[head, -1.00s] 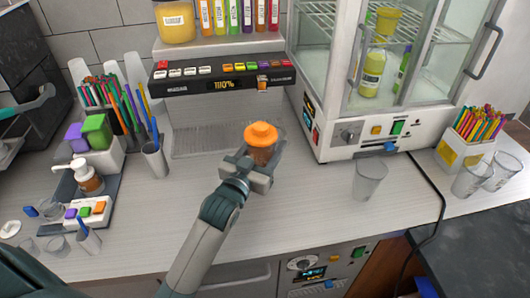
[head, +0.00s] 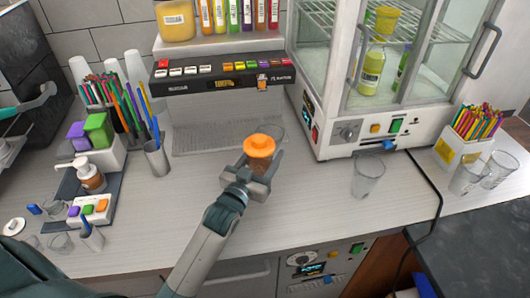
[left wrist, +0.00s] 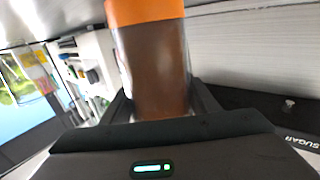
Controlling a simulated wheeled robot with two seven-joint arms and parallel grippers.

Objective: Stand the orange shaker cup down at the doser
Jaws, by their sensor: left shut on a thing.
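The orange shaker cup (head: 259,152) has an orange lid and a brown body. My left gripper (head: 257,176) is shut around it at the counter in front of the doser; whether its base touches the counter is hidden. In the left wrist view the cup (left wrist: 152,70) stands between the fingers. The doser (head: 225,75) is a black bar with a row of coloured buttons and a display, above a grey grated tray (head: 205,140). My right gripper is not in view.
A white glass-doored cabinet (head: 345,140) stands to the right of the doser. A clear cup (head: 368,178) stands on the counter in front of it. The counter between is clear.

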